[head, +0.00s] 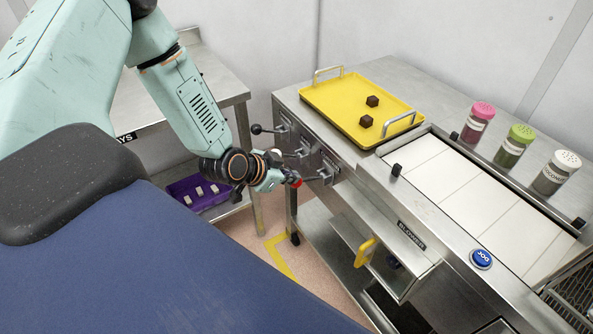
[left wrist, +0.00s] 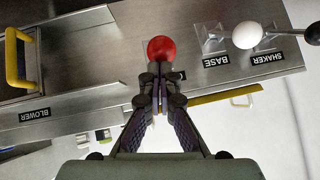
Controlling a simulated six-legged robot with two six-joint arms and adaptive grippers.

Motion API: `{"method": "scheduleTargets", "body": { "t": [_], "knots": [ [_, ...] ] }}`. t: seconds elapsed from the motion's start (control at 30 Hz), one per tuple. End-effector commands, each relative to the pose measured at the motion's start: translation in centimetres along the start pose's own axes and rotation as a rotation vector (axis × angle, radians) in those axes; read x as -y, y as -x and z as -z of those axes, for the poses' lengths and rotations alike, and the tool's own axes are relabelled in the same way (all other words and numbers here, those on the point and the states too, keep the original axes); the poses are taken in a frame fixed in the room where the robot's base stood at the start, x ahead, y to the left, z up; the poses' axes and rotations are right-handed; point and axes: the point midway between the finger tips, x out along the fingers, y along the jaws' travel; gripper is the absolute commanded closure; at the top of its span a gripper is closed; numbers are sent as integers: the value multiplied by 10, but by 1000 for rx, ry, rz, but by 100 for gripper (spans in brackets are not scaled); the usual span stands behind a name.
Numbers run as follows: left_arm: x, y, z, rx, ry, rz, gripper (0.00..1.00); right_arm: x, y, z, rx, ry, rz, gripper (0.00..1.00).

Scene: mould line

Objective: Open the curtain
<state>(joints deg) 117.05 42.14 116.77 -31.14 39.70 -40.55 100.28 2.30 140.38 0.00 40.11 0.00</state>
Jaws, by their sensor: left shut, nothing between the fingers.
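A lever with a red ball knob (head: 297,184) sits on the front panel of the steel machine; its label is not visible. In the left wrist view the red knob (left wrist: 161,48) is just beyond my fingertips. My left gripper (head: 285,178) is shut with nothing between its fingers, its tips at or very near the knob; I cannot tell if they touch. In the left wrist view my left gripper (left wrist: 160,72) points straight at the knob. A white knob (left wrist: 247,35) labelled BASE and a black knob (left wrist: 313,35) labelled SHAKER stand beside it. No curtain is clearly visible. My right gripper is out of view.
A yellow tray (head: 335,108) with two dark cubes is on the machine top. Three shaker jars stand behind the pale belt (head: 455,185). A blue JOG button (head: 481,259) and a BLOWER drawer with a yellow handle (head: 366,252) are at the front. A purple bin (head: 212,208) is lower left.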

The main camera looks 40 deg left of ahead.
Motion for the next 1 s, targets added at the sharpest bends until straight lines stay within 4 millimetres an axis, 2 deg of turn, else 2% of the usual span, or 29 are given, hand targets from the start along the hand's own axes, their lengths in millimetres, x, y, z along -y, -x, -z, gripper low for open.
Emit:
{"method": "scheduleTargets", "body": {
  "t": [0.03,0.1,0.83,0.9,1.0],
  "knots": [
    [-2,-4,-10,-24,9,4,100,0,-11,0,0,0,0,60],
    [-3,-7,-17,-68,16,11,100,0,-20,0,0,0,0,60],
    [-16,-39,-70,-524,71,71,100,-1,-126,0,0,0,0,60],
    [-13,-33,-63,-519,72,71,100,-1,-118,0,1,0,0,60],
    [-13,-32,-62,-519,72,72,100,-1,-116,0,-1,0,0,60]
  ]
}}
